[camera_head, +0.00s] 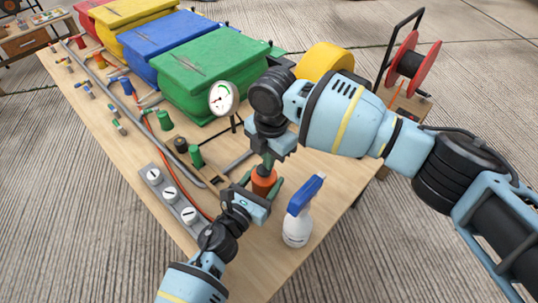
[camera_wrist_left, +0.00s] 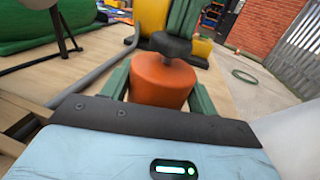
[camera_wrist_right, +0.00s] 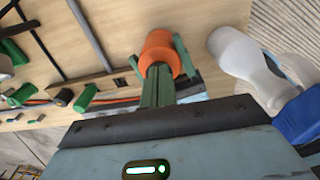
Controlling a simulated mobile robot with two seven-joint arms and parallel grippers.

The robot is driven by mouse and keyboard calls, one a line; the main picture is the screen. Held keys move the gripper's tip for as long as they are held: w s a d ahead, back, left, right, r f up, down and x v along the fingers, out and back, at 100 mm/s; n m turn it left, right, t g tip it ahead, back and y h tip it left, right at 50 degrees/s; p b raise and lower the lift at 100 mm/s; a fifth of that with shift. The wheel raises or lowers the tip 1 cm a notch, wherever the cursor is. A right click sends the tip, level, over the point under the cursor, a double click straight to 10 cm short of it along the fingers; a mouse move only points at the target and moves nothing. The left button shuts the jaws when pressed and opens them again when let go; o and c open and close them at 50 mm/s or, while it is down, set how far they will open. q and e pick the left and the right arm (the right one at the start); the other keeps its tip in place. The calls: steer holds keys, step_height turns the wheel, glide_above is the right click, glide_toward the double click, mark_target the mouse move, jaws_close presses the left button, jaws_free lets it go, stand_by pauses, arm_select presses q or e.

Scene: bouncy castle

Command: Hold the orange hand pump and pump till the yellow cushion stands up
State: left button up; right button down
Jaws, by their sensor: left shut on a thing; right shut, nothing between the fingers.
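The orange hand pump (camera_head: 264,181) stands on the wooden table near its front right edge. My left gripper (camera_head: 261,188) is shut on its orange body, with a green finger on either side; the pump also shows in the left wrist view (camera_wrist_left: 162,80), with a dark knob on top. My right gripper (camera_head: 267,160) is shut and empty, pointing down at the knob; in the right wrist view its fingers (camera_wrist_right: 158,82) cover the knob, so contact is unclear. A rounded yellow thing (camera_head: 325,61) shows behind the green box; I cannot tell whether it is the cushion.
Green (camera_head: 215,75), blue (camera_head: 172,40), yellow (camera_head: 135,12) and red boxes line the back. A dial gauge (camera_head: 223,98) stands before the green one. A spray bottle (camera_head: 301,212) is close right of the pump. A grey knob panel (camera_head: 172,193) lies left.

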steer(key=shift+s+d+f, duration=0.1)
steer(key=shift+f, duration=0.1)
step_height(320, 180, up, 14)
steer(key=shift+w+d+r, duration=0.2)
steer(key=shift+r, duration=0.05)
stand_by(1.2)
arm_select(q)
steer(key=o, duration=1.4)
steer(key=shift+c, duration=0.2)
steer(key=v, duration=1.2)
